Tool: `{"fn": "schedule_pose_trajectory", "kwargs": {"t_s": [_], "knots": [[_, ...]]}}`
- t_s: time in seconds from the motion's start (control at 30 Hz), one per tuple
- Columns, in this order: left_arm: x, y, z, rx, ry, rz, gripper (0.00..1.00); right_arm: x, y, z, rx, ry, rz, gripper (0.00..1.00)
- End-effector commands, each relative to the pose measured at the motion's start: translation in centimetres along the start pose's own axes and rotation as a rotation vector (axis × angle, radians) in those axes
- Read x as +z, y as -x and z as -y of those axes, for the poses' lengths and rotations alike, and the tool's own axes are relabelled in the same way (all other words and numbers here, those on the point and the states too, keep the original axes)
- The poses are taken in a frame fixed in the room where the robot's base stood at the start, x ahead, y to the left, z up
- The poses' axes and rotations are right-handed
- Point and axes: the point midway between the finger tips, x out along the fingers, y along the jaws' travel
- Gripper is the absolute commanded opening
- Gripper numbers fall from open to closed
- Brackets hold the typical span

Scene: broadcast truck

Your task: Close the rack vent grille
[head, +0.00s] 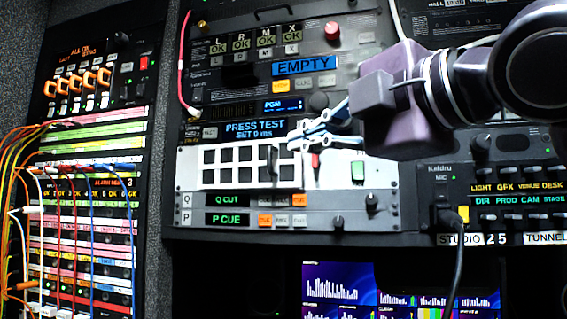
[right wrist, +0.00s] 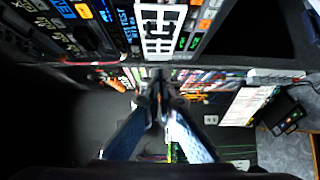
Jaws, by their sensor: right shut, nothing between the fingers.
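The rack vent grille (head: 236,168) is a white panel with two rows of dark square openings, set in a pale rack unit in the head view. A dark upright tab (head: 273,162) stands on its right part. The grille also shows at the top of the right wrist view (right wrist: 146,28). My right gripper (head: 294,141) is shut and empty, with its blue-grey fingers pointing left at the grille's upper right edge. In the right wrist view its fingertips (right wrist: 157,82) are together, below the grille in the picture. I cannot tell whether they touch it. My left gripper is not in view.
A red lever (head: 315,160) and a green-lit switch (head: 358,171) sit right of the grille. A patch bay with many coloured cables (head: 75,190) fills the left. A black cable (head: 459,250) hangs at the right.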

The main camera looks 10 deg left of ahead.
Motion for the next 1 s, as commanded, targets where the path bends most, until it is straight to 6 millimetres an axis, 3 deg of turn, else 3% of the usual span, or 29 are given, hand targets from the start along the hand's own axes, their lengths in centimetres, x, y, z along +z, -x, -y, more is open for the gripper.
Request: {"fn": "schedule_pose_trajectory", "kwargs": {"t_s": [0.17,0.5,0.7,1.0], "knots": [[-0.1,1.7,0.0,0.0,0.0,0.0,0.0,-0.1,-2.6,-0.4,-0.005,-0.001,-0.002,0.0],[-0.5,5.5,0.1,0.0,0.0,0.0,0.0,-0.1,-9.9,-0.6,-0.005,-0.001,-0.001,0.0],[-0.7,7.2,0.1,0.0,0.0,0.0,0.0,2.1,-11.7,-0.4,-0.003,-0.001,0.001,0.0],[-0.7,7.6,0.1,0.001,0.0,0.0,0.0,2.8,-12.4,0.0,-0.002,0.0,0.0,0.0]]}}
